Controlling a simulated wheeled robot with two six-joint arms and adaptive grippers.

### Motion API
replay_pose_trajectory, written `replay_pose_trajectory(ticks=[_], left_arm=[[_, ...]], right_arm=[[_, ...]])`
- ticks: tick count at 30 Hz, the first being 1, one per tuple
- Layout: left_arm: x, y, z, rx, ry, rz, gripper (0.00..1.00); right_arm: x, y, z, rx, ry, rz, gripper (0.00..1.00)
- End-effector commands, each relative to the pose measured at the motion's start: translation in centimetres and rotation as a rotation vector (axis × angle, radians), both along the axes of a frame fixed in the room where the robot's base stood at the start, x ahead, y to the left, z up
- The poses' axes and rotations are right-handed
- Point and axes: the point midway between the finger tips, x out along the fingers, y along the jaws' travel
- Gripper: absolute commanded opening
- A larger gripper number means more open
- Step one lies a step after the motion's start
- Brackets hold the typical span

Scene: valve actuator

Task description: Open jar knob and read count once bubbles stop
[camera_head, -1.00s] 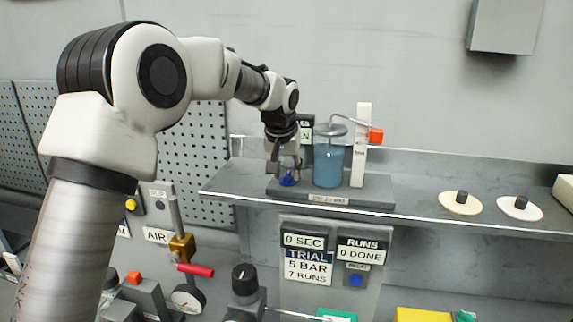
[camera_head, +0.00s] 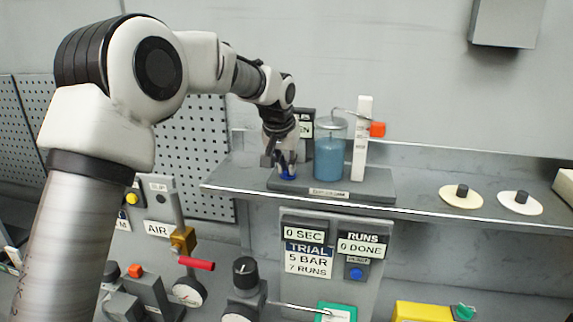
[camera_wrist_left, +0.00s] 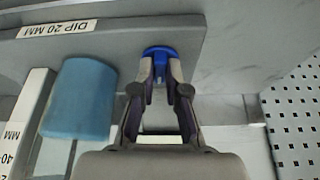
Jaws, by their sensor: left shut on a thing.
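The blue jar knob (camera_head: 288,173) sits at the left end of the grey base (camera_head: 340,186) on the shelf. My left gripper (camera_head: 286,166) reaches down over it, and its fingers are shut on the knob. In the left wrist view the knob (camera_wrist_left: 158,52) shows between the fingertips. The jar (camera_head: 329,160) of blue liquid stands upright just right of the gripper, apart from it. I cannot make out any bubbles in it. The count display (camera_head: 358,251) reads "0 DONE" under "RUNS". My right gripper is not in view.
A white scale post (camera_head: 361,140) with an orange block (camera_head: 377,129) stands right of the jar. Two round discs (camera_head: 460,197) with black knobs lie farther right on the shelf. Below are a red-handled valve (camera_head: 197,264) and a trial card (camera_head: 309,258).

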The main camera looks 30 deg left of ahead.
Motion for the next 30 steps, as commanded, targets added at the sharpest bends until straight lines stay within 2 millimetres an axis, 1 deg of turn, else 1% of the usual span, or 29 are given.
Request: replay_pose_trajectory(ticks=[8,30], left_arm=[[0.05,0.25,-0.06,0.000,-0.002,-0.204,0.00],[0.29,0.74,-0.17,-0.001,0.000,-0.905,0.00]], right_arm=[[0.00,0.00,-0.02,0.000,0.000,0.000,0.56],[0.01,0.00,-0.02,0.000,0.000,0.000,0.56]])
